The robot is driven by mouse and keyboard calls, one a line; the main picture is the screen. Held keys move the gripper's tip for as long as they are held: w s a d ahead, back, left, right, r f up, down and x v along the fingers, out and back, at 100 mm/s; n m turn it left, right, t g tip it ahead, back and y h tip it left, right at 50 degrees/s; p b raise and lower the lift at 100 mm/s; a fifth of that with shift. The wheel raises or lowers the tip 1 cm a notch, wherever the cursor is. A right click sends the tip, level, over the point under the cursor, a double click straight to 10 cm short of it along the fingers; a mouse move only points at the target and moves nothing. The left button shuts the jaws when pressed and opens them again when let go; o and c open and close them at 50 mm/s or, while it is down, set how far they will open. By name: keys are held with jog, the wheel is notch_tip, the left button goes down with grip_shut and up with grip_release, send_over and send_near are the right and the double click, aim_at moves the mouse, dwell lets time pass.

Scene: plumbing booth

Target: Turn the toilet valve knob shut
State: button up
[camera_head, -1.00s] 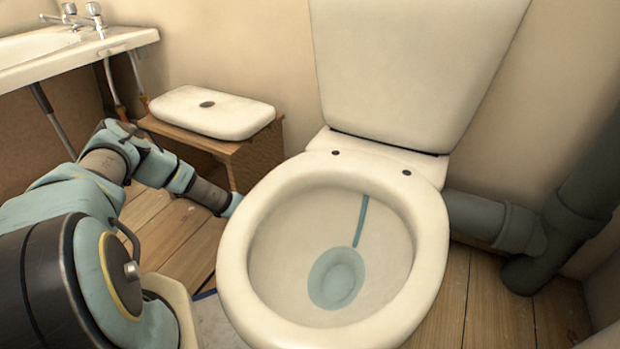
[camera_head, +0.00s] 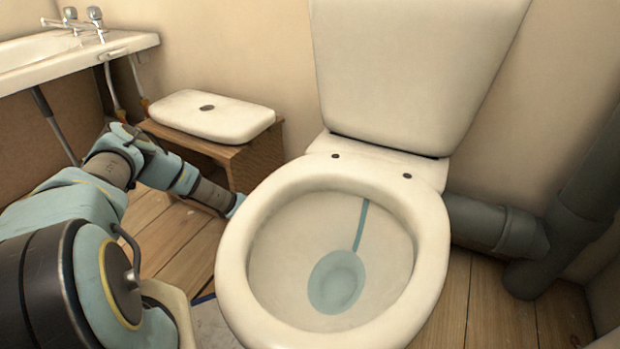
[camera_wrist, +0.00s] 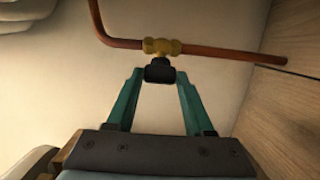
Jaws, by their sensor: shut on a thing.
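In the wrist view a small black valve knob (camera_wrist: 160,71) sits on a brass valve body (camera_wrist: 162,46). The valve joins a copper pipe (camera_wrist: 220,50) running along the wall. My gripper (camera_wrist: 160,76) has its two green fingers converging on the knob, one at each side, and is shut on it. In the head view the white toilet (camera_head: 235,255) stands in the middle, and my arm reaches down to its left. My gripper's fingers and the valve are hidden behind the bowl in that view.
A wooden stool (camera_head: 258,158) with a white cistern lid (camera_head: 212,115) on it stands close beside my arm. A sink (camera_head: 70,55) is at the upper left. A grey waste pipe (camera_head: 490,222) lies right of the toilet. Bare floorboards (camera_head: 440,305) show at the front right.

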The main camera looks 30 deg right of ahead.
grip_shut()
jog(key=shift+f, duration=0.1)
jog(key=shift+b, duration=0.4)
jog(key=m+h+b, duration=0.2)
jog(key=m+b, duration=0.1)
jog(key=b, duration=0.2)
jog(key=f+m+h+b, duration=0.1)
jog(key=m+h+b, duration=0.2)
jog(key=b, duration=0.2)
jog(key=shift+w+f+m, duration=0.1)
jog(key=shift+w+m, duration=0.05)
jog(key=shift+m, duration=0.15)
jog(key=shift+m+g+h, duration=0.3)
jog(key=shift+h, duration=0.1)
jog(key=o, duration=0.9)
grip_release()
